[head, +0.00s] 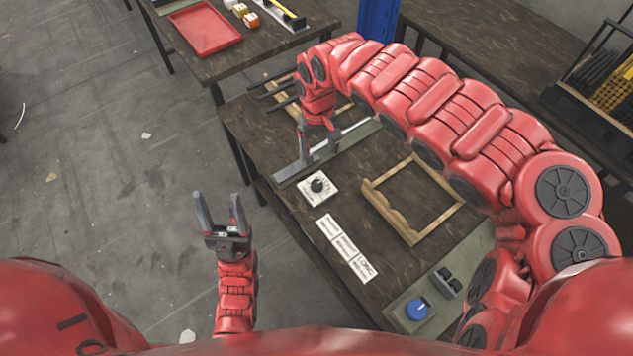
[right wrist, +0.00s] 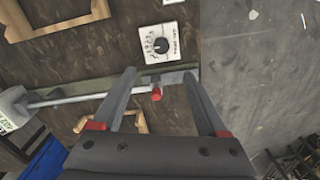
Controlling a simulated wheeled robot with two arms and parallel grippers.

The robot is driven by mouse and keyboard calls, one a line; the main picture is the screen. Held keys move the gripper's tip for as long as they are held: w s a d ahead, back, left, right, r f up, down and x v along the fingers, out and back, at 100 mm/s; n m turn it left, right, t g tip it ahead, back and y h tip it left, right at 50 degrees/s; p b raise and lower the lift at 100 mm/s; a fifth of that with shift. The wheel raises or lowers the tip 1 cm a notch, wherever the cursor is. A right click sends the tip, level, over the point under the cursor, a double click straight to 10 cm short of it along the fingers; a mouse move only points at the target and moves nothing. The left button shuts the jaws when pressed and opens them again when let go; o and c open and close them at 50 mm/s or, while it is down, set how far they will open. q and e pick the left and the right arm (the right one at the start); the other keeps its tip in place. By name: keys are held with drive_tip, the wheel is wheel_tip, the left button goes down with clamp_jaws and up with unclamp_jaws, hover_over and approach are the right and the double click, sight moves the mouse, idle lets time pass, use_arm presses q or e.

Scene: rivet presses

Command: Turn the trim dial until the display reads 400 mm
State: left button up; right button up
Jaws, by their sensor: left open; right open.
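The trim dial (head: 318,186) is a black round knob on a white plate with scale marks, flat on the dark wooden bench. It also shows in the right wrist view (right wrist: 161,45), beyond my fingertips. My right gripper (head: 319,148) is open and empty over the metal rail, behind the dial and apart from it; its fingers also show in the right wrist view (right wrist: 159,74). A pale box with a green display (right wrist: 9,121) is cut off at the left edge there; its digits are too small to read surely. My left gripper (head: 220,200) is open and empty over the floor.
A metal rail (right wrist: 75,96) with a red-tipped stop (right wrist: 156,93) runs along the bench. A wooden frame (head: 376,200), white label cards (head: 346,248) and a blue button (head: 417,309) are nearby. A red tray (head: 205,28) lies on another table.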

sight(317, 183)
drive_tip(key=f, duration=1)
drive_tip(key=f+p, duration=0.1)
drive_tip(key=f, duration=0.4)
drive_tip(key=shift+a+f, duration=0.25)
drive_tip(key=shift+a, duration=0.05)
drive_tip(key=shift+w+d+f, duration=0.1)
drive_tip(key=shift+d+f, duration=0.05)
drive_tip(key=shift+f, duration=0.6)
clamp_jaws()
